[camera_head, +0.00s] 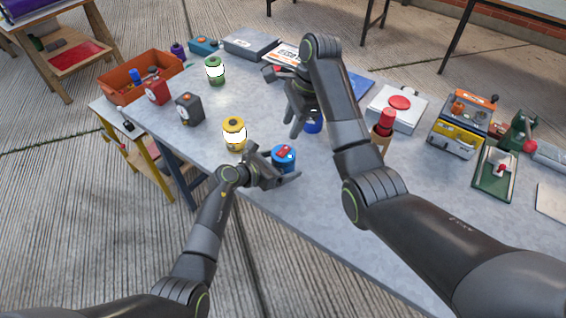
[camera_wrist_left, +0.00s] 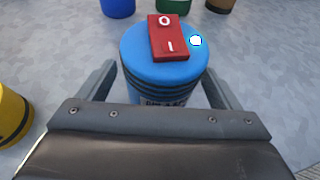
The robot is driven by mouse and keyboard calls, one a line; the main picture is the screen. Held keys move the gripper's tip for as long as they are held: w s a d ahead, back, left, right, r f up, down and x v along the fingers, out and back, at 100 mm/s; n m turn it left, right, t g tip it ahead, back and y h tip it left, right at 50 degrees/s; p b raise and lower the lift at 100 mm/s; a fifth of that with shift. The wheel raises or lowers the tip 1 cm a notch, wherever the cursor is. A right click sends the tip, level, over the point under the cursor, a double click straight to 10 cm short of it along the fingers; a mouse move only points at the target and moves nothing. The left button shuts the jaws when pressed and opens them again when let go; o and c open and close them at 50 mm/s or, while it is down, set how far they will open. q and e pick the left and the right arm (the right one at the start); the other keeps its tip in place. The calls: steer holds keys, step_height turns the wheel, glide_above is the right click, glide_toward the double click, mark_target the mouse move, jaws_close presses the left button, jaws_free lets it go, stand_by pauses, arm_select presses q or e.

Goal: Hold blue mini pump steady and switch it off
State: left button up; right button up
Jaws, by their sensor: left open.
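The blue mini pump (camera_head: 284,161) stands upright near the table's front edge. Its red rocker switch (camera_wrist_left: 167,37), marked O and I, sits on top, with the O end farther from my left gripper. A small pale light or button (camera_wrist_left: 196,41) is beside the switch. My left gripper (camera_head: 277,166) is open, with one finger on each side of the pump's lower body; contact is not clear. My right gripper (camera_head: 297,122) hangs above the table behind the pump, pointing down, and is apart from it; its jaw gap is unclear.
A yellow canister (camera_head: 234,133) stands left of the pump. Another blue item (camera_head: 313,125) is behind it, partly hidden by my right gripper. A wooden holder with a red top (camera_head: 386,122) and a red-button box (camera_head: 398,107) stand to the right.

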arm_select(q)
steer(key=shift+w+d+f, duration=0.15)
steer(key=shift+w+d, duration=0.05)
steer(key=shift+d, duration=0.1)
